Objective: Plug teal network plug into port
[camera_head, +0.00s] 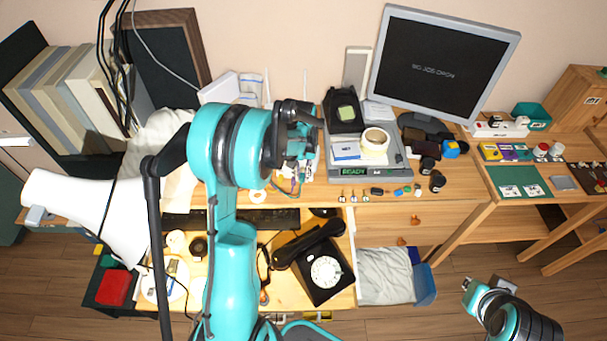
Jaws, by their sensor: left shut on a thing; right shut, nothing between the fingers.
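My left gripper (298,172) is over the back of the desk, left of the grey scale-like device. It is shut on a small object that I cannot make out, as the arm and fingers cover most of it. I cannot pick out the teal network plug for certain in this view. A white box with upright white rods (219,89), possibly a router, stands against the wall behind my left arm. I cannot see a port on it. My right gripper (474,290) is shut and empty, low at the right, over the floor and away from the desk.
The grey device (384,171) holds a tape roll (375,141) and a blue-white box (346,151). A monitor (443,58) stands behind. A black dial phone (322,272) and a keyboard (247,219) are nearer. A drawer (386,275) is open. Dark cables hang at upper left.

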